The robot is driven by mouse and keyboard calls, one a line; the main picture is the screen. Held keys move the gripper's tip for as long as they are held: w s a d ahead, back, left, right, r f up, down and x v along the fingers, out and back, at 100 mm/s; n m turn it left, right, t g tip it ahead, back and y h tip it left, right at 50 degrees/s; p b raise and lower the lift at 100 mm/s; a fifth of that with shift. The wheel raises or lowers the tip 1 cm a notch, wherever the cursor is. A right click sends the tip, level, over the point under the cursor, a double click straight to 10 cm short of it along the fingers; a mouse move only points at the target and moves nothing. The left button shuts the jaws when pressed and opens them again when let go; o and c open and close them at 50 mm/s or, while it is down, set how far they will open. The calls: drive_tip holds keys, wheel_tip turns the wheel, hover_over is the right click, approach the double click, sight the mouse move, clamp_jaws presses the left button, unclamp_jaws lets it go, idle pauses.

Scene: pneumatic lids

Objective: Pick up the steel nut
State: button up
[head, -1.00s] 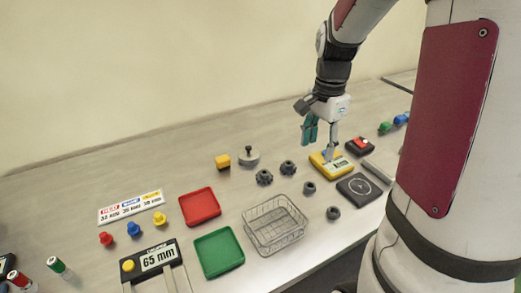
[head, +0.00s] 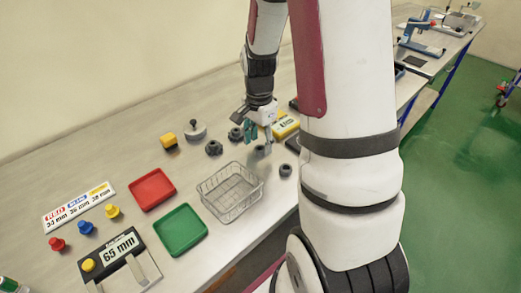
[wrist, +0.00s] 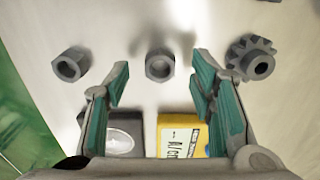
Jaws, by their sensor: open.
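Two dark grey nuts lie on the table. One nut (wrist: 159,66) is centred between my fingertips in the wrist view, slightly beyond them; in the head view this nut (head: 258,152) sits just below my gripper, partly hidden. The other nut (wrist: 70,65) lies to the left in the wrist view; in the head view it (head: 285,171) is nearer the table's front edge. I cannot tell their materials apart. My gripper (wrist: 161,85) is open and empty, its teal-padded fingers spread. In the head view my gripper (head: 262,134) points down over the table.
A toothed gear (wrist: 254,58) lies close to my right finger. A yellow meter (wrist: 182,135) and a dark square plate (wrist: 124,133) lie at the wrist view's bottom. A wire basket (head: 230,192), red tray (head: 152,189) and green tray (head: 180,231) stand left.

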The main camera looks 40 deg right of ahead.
wheel_tip(320, 180, down, 2)
drive_tip(key=shift+f, duration=0.1)
clamp_jaws()
idle(0.4)
